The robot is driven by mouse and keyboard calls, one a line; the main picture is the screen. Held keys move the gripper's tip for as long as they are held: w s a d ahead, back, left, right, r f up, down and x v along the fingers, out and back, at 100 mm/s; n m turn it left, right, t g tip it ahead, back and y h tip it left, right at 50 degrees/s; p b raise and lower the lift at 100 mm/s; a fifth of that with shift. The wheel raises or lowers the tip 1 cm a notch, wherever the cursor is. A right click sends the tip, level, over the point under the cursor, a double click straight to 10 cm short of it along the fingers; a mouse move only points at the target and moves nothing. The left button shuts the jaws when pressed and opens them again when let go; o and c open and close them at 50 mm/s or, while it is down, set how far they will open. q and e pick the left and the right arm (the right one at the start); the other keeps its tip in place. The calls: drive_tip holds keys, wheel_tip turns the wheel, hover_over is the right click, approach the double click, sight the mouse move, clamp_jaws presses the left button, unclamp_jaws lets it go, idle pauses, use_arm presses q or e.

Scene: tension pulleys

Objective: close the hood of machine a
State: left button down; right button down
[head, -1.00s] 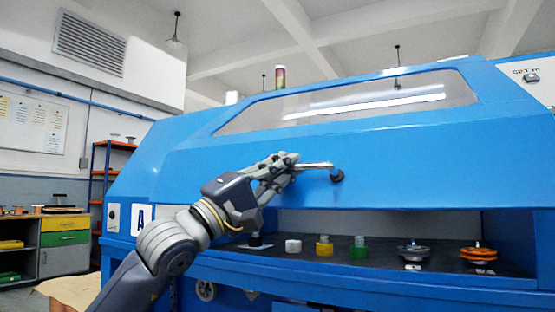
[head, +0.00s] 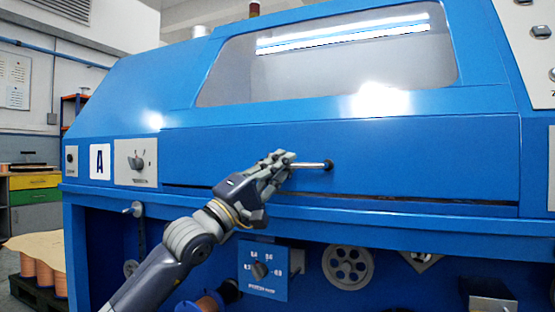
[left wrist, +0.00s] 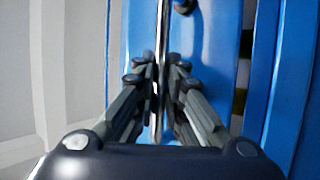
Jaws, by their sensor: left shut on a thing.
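My left gripper (head: 283,160) is shut on the hood's metal bar handle (head: 312,165). In the left wrist view the handle (left wrist: 162,40) runs between the fingers of the left gripper (left wrist: 159,85). The inside of the machine is hidden behind the hood. My right gripper is in neither view.
Below the ledge (head: 400,226) are a dial panel (head: 266,270), a grey wheel (head: 348,267) and a spool (head: 210,304). Copper-coloured spools under a sheet (head: 40,248) stand at the left.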

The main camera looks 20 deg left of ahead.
use_arm(q)
drive_tip(key=shift+w+a+f, duration=0.1)
drive_tip(key=shift+w+f, duration=0.25)
drive_tip(key=shift+f, duration=0.05)
drive_tip(key=c, duration=1.8)
unclamp_jaws()
drive_tip(key=shift+o, duration=0.7)
drive_tip(key=shift+w+f, duration=0.1)
drive_tip(key=shift+w, duration=0.1)
drive_tip(key=shift+s, duration=0.1)
drive_tip(key=v, duration=1.2)
